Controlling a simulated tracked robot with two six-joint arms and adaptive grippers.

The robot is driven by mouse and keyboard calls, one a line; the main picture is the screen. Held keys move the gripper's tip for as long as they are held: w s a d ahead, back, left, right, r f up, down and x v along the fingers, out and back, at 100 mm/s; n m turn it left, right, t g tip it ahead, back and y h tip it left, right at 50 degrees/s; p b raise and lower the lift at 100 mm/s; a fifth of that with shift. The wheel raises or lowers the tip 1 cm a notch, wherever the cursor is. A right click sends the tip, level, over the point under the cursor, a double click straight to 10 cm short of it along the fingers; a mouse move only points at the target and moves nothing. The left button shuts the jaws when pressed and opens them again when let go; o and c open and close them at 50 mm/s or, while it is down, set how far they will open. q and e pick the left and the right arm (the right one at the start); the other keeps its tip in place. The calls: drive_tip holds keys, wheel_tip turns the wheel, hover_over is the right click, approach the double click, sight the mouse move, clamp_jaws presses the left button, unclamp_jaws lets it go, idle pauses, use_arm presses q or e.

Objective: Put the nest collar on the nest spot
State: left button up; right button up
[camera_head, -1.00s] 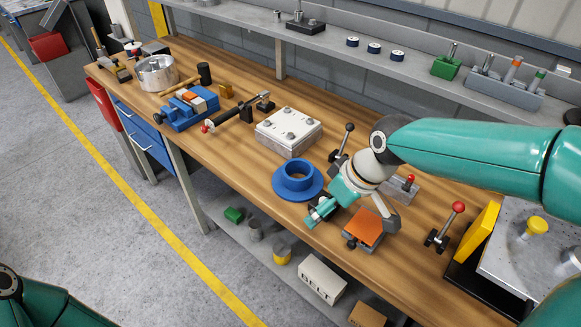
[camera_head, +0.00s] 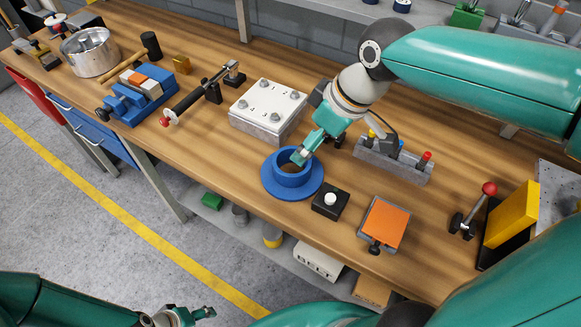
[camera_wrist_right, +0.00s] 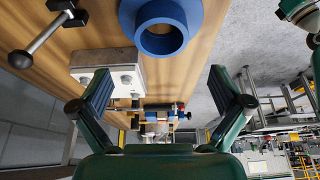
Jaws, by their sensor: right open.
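The blue flanged collar (camera_head: 291,179) sits upright on the wooden bench, in the middle of the head view; I take it as the nest collar. It also shows at the top of the right wrist view (camera_wrist_right: 160,47). My right gripper (camera_head: 303,154) is at the collar's back right rim; whether it touches cannot be told. In the right wrist view the right gripper (camera_wrist_right: 160,78) has its fingers wide apart with nothing between them. My left gripper (camera_head: 190,315) is low at the bottom edge, away from the bench; its opening is unclear. I cannot make out a marked nest spot.
A white-topped block (camera_head: 268,108) stands behind the collar. A black button box (camera_head: 330,201) is close at its right, with an orange-topped fixture (camera_head: 384,223) beyond. A grey holder with coloured pegs (camera_head: 394,160) stands behind. A blue vise (camera_head: 138,97) is farther left.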

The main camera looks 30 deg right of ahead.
drive_tip(key=x, duration=0.5)
drive_tip(key=shift+w+f, duration=0.1)
drive_tip(key=shift+f, duration=0.2)
drive_tip(key=shift+x, duration=2.7)
drive_tip(key=shift+a, duration=0.2)
drive_tip(key=c, duration=1.2)
drive_tip(key=shift+r, duration=0.1)
drive_tip(key=shift+c, duration=0.6)
drive_tip(key=shift+r, duration=0.1)
